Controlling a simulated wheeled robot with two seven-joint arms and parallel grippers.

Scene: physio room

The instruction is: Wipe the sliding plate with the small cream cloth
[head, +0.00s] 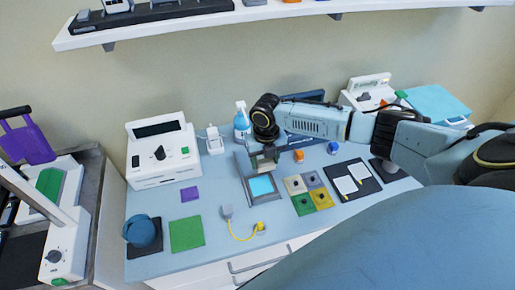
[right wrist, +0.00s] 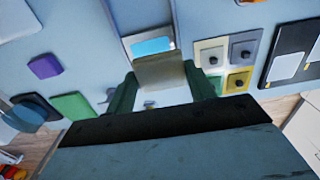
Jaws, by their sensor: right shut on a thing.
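The sliding plate (head: 262,186) shows a bright cyan face in a grey frame on the blue-grey counter. Part of it also shows in the right wrist view (right wrist: 152,46). My right gripper (head: 264,158) is over the far part of the frame, pointing down. It is shut on the small cream cloth (right wrist: 160,72), which sits between its two green fingers in the right wrist view. The cloth covers part of the plate in that view. I cannot tell whether the cloth touches the plate. My left gripper is not in view.
Four-coloured square pads (head: 309,194) lie right of the plate, with a black board (head: 352,181) beyond. A yellow cable (head: 243,237) lies in front. A spray bottle (head: 241,120) stands behind. A white device (head: 162,150) and green mat (head: 187,233) are at left.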

